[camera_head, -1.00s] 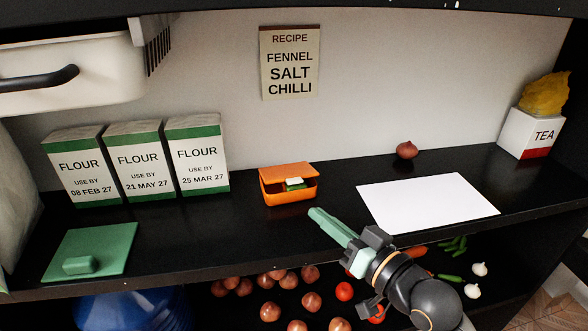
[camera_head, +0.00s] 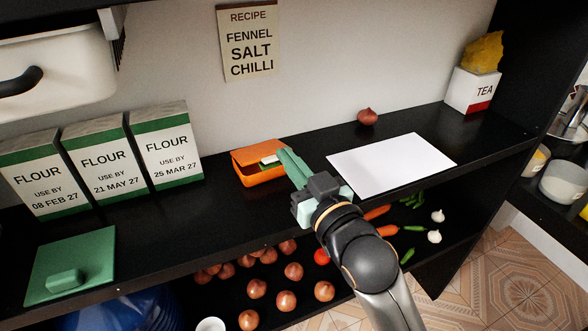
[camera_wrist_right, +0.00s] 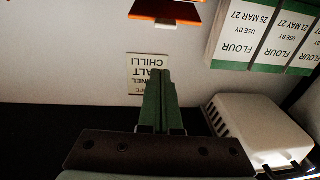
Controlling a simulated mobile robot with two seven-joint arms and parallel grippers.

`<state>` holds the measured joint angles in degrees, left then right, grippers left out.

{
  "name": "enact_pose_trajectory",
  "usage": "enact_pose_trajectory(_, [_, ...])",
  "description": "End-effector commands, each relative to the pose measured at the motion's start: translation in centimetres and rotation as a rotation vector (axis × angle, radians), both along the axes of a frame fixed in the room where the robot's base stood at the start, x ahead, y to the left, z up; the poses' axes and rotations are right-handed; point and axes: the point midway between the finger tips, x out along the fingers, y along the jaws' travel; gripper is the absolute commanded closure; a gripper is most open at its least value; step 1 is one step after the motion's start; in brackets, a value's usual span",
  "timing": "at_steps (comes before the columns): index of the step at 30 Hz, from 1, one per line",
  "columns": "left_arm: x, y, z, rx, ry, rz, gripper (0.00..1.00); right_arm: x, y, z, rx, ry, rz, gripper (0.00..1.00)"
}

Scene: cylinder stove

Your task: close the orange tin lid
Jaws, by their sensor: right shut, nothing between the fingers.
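The orange tin (camera_head: 262,178) stands on the black shelf, right of the flour boxes. Its orange lid (camera_head: 258,148) is tilted up at the back, with a gap at the front. A small white and green item (camera_head: 269,160) shows in the gap. My right gripper (camera_head: 284,153) is shut and empty, its green fingers at the tin's right end. They overlap the tin in the head view, and I cannot tell whether they touch it. In the right wrist view, the shut fingers (camera_wrist_right: 160,75) point toward orange parts of the tin (camera_wrist_right: 153,14) at the top edge. My left gripper is not in view.
Several flour boxes (camera_head: 166,145) stand left of the tin. A white sheet (camera_head: 390,163) lies to its right, with an onion (camera_head: 367,116) behind it. A green lid-like plate (camera_head: 72,265) lies at the front left. Vegetables lie on the shelf below.

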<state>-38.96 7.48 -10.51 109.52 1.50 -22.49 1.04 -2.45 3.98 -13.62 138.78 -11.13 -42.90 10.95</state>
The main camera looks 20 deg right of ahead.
Motion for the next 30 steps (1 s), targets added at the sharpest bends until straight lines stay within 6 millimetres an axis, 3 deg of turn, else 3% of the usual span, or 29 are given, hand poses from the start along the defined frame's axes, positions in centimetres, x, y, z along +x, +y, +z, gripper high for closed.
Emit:
enact_pose_trajectory(3, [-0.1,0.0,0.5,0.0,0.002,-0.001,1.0,2.5,0.3,0.4,0.0,0.0,-0.001,1.0])
enact_pose_trajectory(11, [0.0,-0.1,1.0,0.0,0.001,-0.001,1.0,6.7,0.7,0.6,0.002,0.001,0.0,1.0])
enact_pose_trajectory(18, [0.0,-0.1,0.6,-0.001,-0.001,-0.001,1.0,5.8,0.6,-2.7,0.001,0.005,0.0,1.0])
enact_pose_trajectory(30, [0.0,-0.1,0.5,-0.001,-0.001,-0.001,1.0,5.5,0.6,-3.4,0.001,0.002,0.0,1.0])
